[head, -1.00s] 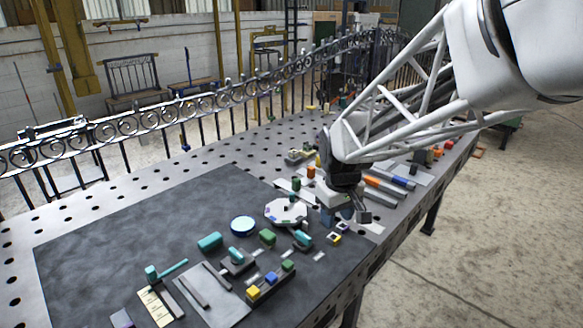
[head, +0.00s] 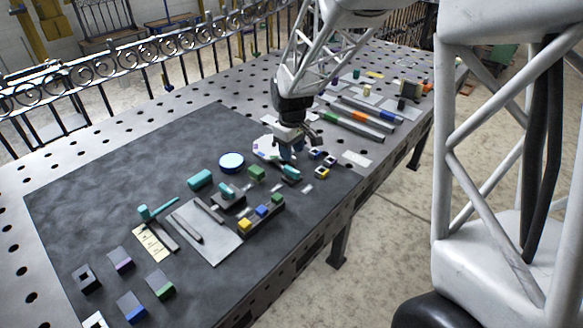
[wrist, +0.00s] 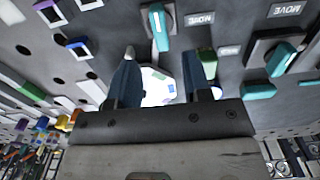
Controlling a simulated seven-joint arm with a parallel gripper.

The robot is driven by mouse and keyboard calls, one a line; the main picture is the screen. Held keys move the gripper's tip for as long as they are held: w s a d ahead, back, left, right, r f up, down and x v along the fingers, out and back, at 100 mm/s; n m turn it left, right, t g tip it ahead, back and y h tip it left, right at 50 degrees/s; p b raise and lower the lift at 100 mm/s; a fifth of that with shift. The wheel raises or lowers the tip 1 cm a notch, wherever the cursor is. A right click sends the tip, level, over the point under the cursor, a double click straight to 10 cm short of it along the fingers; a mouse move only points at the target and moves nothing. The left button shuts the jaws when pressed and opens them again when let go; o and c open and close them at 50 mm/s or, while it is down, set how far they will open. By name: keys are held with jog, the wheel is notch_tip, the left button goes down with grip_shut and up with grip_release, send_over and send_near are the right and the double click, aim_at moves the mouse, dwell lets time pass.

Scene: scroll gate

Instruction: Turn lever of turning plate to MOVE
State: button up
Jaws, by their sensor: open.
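The white turning plate (head: 264,147) lies on the dark mat, partly hidden by my gripper (head: 291,153). A teal lever (head: 291,171) on a dark base sits just in front of the plate, with a small pale label (head: 307,188) beside it. In the wrist view the plate (wrist: 158,90) shows between the fingers of my gripper (wrist: 161,58). The teal lever (wrist: 160,28) is beyond the fingertips, next to a label reading MOVE (wrist: 200,18). My gripper is open and empty above this area, apart from the lever.
A green block (head: 256,172), a round blue-rimmed disc (head: 231,162) and small square rings (head: 322,172) are close by. The mat's far left is clear.

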aim_at(292, 169)
dwell(0.3)
jog(key=shift+f, duration=3.9)
jog(key=shift+c, duration=0.4)
grip_shut()
